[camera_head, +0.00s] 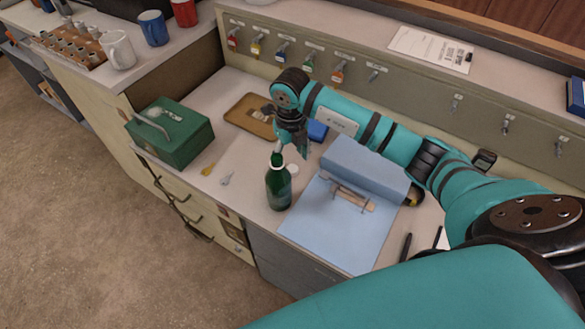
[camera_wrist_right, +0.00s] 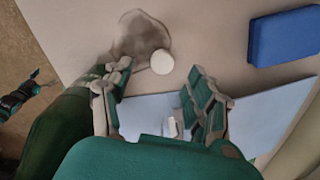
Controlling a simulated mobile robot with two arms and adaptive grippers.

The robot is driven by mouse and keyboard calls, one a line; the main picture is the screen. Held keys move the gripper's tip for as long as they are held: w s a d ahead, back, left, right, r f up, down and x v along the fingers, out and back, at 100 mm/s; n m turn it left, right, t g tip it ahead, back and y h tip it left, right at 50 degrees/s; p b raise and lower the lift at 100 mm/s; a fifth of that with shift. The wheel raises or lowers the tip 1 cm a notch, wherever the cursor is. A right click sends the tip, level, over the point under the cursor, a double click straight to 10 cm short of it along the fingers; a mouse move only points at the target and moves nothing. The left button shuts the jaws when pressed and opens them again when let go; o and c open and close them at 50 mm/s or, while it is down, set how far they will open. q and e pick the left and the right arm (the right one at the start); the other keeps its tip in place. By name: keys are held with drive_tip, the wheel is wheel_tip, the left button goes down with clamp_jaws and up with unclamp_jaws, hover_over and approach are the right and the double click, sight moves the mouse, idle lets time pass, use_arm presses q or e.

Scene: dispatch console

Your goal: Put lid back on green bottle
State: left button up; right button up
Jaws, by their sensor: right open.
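The green bottle (camera_head: 278,186) stands upright near the front edge of the desk, left of the blue mat. Its dark green side fills the lower left of the right wrist view (camera_wrist_right: 58,128). A small round white lid (camera_head: 292,169) lies on the desk just behind the bottle; it also shows in the right wrist view (camera_wrist_right: 162,62). My right gripper (camera_head: 290,152) is open and empty, pointing down above the lid area. In the wrist view the lid appears between its fingertips (camera_wrist_right: 158,74). Part of what looks like my left arm (camera_wrist_right: 22,98) shows at the wrist view's left edge.
A green cash box (camera_head: 172,138) and a brown tray (camera_head: 250,116) are to the left and back. Two key tags lie left of the bottle. A blue mat (camera_head: 325,245) with a blue raised block (camera_head: 365,168) is at the right. A small blue object (camera_head: 318,130) lies behind.

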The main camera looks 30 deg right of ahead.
sight(292, 168)
drive_tip(key=f, duration=0.2)
drive_tip(key=f+p, duration=0.1)
drive_tip(key=f, duration=0.1)
drive_tip(key=shift+d+f, duration=0.2)
drive_tip(key=shift+f, duration=0.2)
drive_tip(key=c, duration=0.8)
